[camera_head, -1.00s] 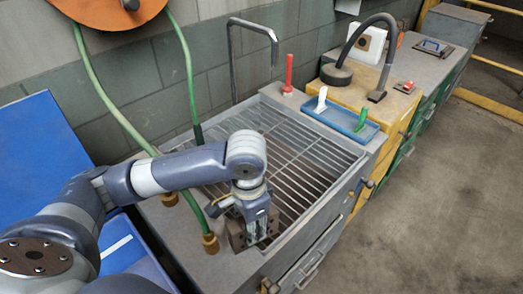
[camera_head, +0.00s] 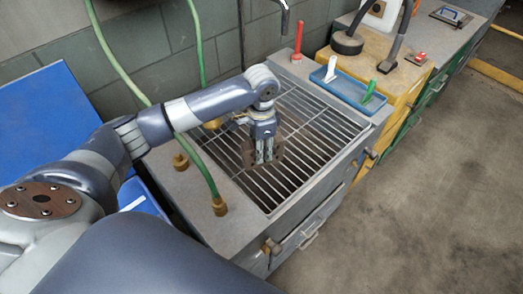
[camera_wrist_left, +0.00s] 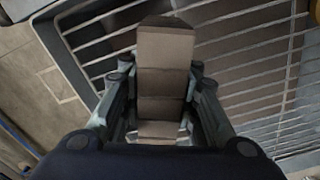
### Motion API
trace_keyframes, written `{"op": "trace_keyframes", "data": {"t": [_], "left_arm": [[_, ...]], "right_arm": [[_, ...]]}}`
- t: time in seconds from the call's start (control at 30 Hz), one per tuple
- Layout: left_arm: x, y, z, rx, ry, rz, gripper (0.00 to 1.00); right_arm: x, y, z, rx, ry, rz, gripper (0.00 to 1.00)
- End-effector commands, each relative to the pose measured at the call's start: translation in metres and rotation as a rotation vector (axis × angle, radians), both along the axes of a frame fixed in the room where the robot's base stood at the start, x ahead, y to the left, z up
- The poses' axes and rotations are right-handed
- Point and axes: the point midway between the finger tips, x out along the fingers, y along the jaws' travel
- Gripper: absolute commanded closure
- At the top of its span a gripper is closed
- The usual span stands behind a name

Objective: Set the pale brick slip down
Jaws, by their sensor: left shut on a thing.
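My left gripper (camera_head: 264,158) points down over the metal grating (camera_head: 318,140) of the sink-like bench. Its fingers are shut on the brick slip (camera_head: 281,143), which looks grey-brown in the shade and is partly hidden by the fingers. In the left wrist view the brick slip (camera_wrist_left: 165,62) sits upright between the two fingers (camera_wrist_left: 158,95), with darker bands across it. Grating bars show beyond it. I cannot tell whether its lower edge touches the bars. My right gripper is not in view.
A green hose (camera_head: 203,165) with a brass end stands left of the grating. A blue tray (camera_head: 348,86) with white and green-handled tools and a red-handled item (camera_head: 298,40) lie behind it. The grating's right and front parts are clear.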

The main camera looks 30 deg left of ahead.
Motion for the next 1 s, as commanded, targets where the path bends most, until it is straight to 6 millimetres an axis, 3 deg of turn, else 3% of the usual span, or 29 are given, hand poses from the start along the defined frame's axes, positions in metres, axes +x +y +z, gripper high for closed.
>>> {"op": "trace_keyframes", "data": {"t": [0.17, 0.47, 0.83, 0.87, 0.93, 1.0], "left_arm": [[0.010, 0.004, -0.001, 0.000, 0.000, 0.000, 1.00], [0.010, 0.004, -0.034, 0.000, 0.000, -0.001, 1.00], [0.010, 0.004, -0.039, -0.001, -0.001, 0.000, 1.00], [0.010, 0.004, -0.040, 0.000, 0.000, 0.000, 0.69], [0.010, 0.005, -0.040, 0.000, 0.000, 0.000, 0.53], [0.010, 0.005, -0.040, 0.000, 0.000, 0.000, 0.51]], "right_arm": [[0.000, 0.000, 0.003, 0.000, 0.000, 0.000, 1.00], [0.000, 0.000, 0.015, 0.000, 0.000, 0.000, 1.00], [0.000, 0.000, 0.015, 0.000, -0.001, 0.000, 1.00], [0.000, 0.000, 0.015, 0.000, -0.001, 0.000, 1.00], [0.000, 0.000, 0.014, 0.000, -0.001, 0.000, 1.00], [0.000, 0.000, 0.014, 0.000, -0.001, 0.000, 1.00]]}}
